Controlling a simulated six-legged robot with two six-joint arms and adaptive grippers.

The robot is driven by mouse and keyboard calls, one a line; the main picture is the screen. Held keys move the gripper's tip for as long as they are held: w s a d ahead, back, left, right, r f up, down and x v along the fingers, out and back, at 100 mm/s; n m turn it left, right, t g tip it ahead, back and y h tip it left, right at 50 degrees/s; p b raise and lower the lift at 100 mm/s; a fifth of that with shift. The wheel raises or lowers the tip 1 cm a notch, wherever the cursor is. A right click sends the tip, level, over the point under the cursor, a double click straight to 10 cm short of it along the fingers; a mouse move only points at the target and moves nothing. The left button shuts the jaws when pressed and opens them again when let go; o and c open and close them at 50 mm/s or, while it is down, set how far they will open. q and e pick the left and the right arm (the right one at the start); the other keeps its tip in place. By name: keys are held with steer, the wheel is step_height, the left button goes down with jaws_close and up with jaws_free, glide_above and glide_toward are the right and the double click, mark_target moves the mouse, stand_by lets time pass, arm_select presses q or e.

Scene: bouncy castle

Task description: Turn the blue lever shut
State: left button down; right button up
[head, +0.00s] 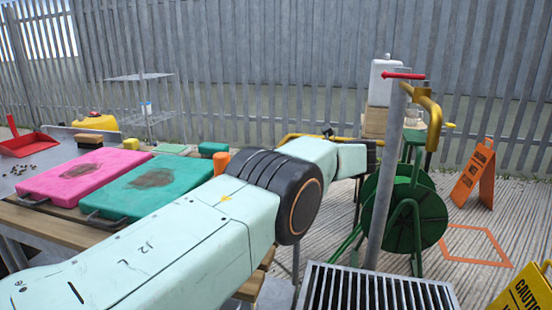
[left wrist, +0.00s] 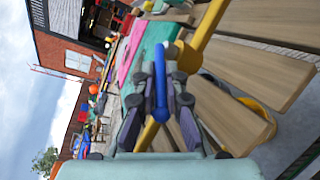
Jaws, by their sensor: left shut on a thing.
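The blue lever (left wrist: 160,85) shows in the left wrist view, running lengthwise between the two fingers of my left gripper (left wrist: 163,75). My left gripper is shut on it. A yellow pipe (left wrist: 203,35) lies beside the lever and runs past the gripper. The lever cannot be made out clearly there. My right gripper is not in view.
A grey standpipe (head: 385,190) with a red lever (head: 403,76) and a yellow spout stands right of the gripper. A green hose reel (head: 420,215) is behind it. A table with pink (head: 85,175) and green (head: 150,185) mats lies left. A metal grate (head: 375,288) is in front.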

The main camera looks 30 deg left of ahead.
arm_select(q)
steer(key=shift+f, duration=0.1)
steer(key=c, duration=1.4)
jaws_free()
